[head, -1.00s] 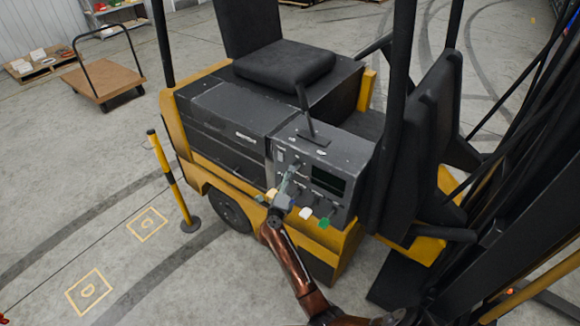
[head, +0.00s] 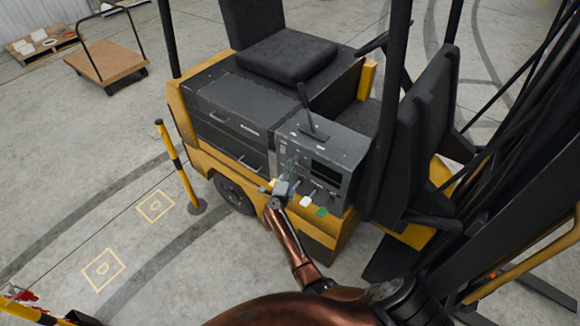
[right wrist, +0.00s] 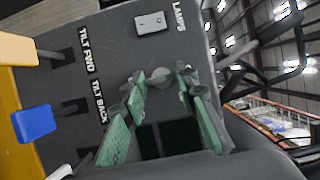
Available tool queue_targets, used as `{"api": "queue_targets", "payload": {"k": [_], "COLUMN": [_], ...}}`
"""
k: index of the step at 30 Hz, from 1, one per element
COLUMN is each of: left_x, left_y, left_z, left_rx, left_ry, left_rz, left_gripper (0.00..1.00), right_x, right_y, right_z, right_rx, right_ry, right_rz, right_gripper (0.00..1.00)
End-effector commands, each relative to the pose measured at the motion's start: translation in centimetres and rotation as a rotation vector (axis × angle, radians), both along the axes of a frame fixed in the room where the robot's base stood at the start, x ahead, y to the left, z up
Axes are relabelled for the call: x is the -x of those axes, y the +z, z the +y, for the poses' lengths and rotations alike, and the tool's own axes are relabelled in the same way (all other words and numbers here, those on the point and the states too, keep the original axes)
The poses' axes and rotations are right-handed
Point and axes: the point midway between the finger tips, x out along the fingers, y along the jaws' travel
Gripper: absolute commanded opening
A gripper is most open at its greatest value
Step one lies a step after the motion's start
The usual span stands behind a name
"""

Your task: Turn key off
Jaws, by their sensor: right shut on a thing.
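My right gripper (head: 289,172) is at the front face of the forklift's dark control console (head: 342,150). In the right wrist view its two green-padded fingers (right wrist: 161,88) point at the panel, one on each side of a small grey round piece (right wrist: 160,76) that looks like the key. The gripper is shut on it. The key's exact angle cannot be told, and in the head view the gripper hides it. My left gripper is not in view.
The panel has a LAMPS rocker switch (right wrist: 151,22), a tan lever paddle (right wrist: 18,47) and a blue one (right wrist: 34,122). White (head: 306,202) and green (head: 322,211) paddles stick out beside the gripper. A yellow-black post (head: 178,165) stands left of the forklift (head: 230,161).

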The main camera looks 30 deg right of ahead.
Motion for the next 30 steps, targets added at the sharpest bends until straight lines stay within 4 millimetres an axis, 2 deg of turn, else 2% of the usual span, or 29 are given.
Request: {"api": "queue_targets", "payload": {"k": [9, 10, 17, 26, 30], "left_x": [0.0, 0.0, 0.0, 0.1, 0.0], "left_y": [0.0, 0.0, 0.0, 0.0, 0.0], "left_z": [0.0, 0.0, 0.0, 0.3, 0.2], "left_rx": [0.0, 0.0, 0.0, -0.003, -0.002], "left_ry": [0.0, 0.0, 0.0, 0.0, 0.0], "left_rz": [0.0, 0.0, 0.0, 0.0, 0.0], "left_gripper": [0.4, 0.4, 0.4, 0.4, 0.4], "right_x": [0.0, 0.0, 0.0, 0.0, 0.0], "right_y": [-0.2, -0.2, -0.1, 0.1, 1.2], "right_z": [0.1, 0.1, 0.0, 0.0, 0.0], "right_rx": [0.0, 0.0, 0.0, 0.0, -0.002], "right_ry": [0.002, 0.002, 0.001, 0.0, -0.002], "right_rz": [0.004, 0.004, 0.003, 0.001, -0.001], "right_gripper": [0.03, 0.28, 0.44, 0.45, 0.45]}}
